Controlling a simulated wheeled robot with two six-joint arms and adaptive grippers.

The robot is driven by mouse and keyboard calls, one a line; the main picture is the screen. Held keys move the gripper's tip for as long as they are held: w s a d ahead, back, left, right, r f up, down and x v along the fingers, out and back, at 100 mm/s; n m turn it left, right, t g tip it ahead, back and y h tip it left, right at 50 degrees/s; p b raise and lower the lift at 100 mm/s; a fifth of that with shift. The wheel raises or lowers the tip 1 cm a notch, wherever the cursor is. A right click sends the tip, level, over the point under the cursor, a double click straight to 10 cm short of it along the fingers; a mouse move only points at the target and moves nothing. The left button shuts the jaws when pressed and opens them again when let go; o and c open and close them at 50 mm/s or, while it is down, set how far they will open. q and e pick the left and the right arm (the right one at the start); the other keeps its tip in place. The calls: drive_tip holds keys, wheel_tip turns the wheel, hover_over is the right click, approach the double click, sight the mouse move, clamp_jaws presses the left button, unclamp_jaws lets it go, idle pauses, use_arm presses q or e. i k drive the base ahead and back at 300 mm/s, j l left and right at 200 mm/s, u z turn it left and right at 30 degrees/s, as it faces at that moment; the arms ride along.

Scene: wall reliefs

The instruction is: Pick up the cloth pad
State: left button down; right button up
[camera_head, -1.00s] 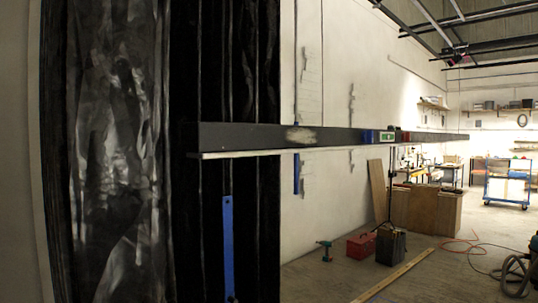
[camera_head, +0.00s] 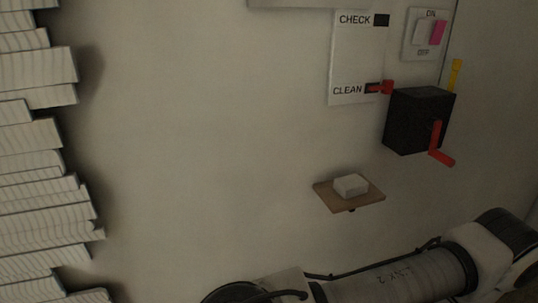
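A small white block-shaped pad (camera_head: 351,185), which looks like the cloth pad, lies on a little wooden shelf (camera_head: 333,200) fixed to the pale wall. My own arm crosses the bottom right of the view, below the shelf and apart from it. No gripper fingers show in the view.
A black box (camera_head: 418,120) with a red crank handle (camera_head: 438,148) juts from the wall above right. A white CHECK/CLEAN panel (camera_head: 352,60) and a switch plate (camera_head: 424,50) are above. Stacked white relief slabs (camera_head: 40,150) project at the left.

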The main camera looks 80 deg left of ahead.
sight(348, 186)
drive_tip(key=u, duration=1.9)
